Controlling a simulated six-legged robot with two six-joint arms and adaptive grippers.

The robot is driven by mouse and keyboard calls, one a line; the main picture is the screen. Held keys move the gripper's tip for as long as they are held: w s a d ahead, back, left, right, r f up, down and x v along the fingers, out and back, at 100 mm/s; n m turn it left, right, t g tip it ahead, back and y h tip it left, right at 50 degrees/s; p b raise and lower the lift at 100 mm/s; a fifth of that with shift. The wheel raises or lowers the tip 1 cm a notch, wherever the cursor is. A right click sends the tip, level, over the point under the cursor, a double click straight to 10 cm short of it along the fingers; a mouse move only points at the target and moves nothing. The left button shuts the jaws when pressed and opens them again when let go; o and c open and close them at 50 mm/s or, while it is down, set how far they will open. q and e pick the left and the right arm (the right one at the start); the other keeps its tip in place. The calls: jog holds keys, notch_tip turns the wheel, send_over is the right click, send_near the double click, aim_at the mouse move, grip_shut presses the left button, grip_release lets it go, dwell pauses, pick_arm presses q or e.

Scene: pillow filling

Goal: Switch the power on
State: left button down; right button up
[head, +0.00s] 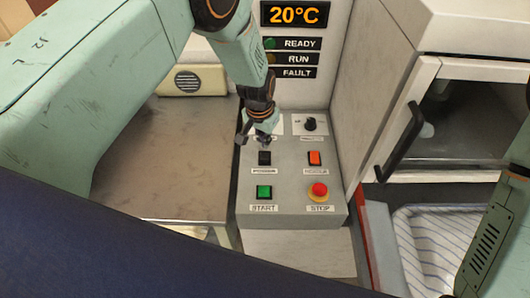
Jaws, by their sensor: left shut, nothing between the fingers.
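The grey control panel (290,183) stands at the centre of the head view. It carries a black rocker switch (264,158) at left, with a small label too blurred to read for certain. My left gripper (264,141) comes down from above, shut and empty, with its tips just behind the black switch in the picture. I cannot tell whether it touches the panel. It hides part of the panel's upper left. My right arm shows at the lower right, but its gripper is out of view.
The panel also has an orange switch (315,158), a black knob (309,124), a green START button (264,192) and a red STOP button (319,190). The display (294,14) above reads 20°C.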

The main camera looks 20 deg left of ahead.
aim_at(264, 155)
pick_arm(q)
jog(key=shift+s+r+p, duration=0.15)
jog(key=shift+r+p, duration=0.7)
jog(key=shift+r, duration=0.5)
jog(key=shift+r+p, duration=0.4)
jog(key=shift+r, duration=0.15)
